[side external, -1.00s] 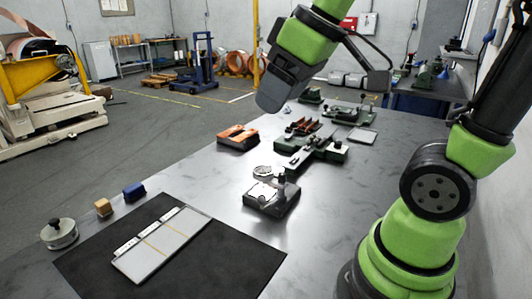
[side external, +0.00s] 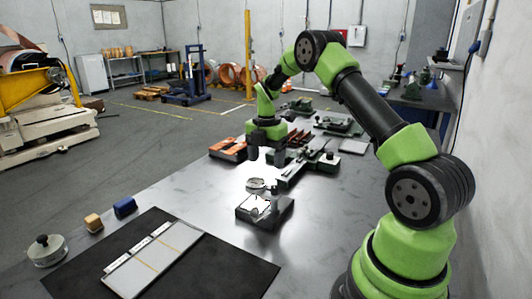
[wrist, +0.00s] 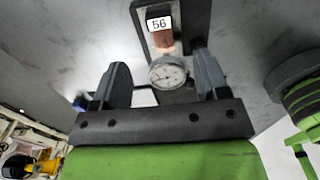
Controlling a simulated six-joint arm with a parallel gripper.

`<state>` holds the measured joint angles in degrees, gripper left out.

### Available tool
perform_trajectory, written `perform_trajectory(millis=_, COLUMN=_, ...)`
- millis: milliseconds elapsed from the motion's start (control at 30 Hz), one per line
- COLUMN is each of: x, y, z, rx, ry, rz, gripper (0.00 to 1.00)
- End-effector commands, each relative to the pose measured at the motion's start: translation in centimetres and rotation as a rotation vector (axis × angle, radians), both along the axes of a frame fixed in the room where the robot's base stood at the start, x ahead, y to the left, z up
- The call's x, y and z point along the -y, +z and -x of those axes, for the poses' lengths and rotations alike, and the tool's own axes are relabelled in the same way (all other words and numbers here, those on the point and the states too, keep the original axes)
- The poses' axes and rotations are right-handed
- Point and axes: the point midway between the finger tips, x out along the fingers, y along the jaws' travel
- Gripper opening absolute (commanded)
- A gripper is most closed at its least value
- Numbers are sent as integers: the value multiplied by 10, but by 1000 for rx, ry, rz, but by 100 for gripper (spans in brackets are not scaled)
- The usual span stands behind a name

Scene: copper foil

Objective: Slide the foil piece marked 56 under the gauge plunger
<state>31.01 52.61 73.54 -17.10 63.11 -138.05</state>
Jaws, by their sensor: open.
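The dial gauge (side external: 256,185) stands on a dark base with a light top near the middle of the table. Its round white dial (wrist: 167,72) faces the wrist camera. A copper foil piece (wrist: 165,41) with a white tag reading 56 lies beside the dial, on the gauge's base, in the wrist view. The dial hides the plunger tip, so I cannot tell whether the foil is under it. My gripper (wrist: 162,80) is open, its two dark fingers appearing on either side of the dial with nothing held. In the side view my gripper (side external: 254,152) hangs behind the gauge.
A black mat (side external: 232,265) with a pale panel (side external: 152,262) lies front left, near a round weight (side external: 46,250) and two small blocks. An orange-topped holder (side external: 228,150) and green fixtures (side external: 308,160) stand close behind the gauge. The table right of the gauge is clear.

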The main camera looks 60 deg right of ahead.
Motion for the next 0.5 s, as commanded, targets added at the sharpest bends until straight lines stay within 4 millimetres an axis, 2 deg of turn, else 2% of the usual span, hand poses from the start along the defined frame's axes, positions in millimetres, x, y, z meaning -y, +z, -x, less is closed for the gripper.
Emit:
perform_trajectory(millis=300, x=-1, y=-55, z=1, rx=-2, ry=0, rz=-2, gripper=68)
perform_trajectory(millis=500, x=-1, y=-80, z=0, rx=1, ry=-1, rz=0, gripper=68)
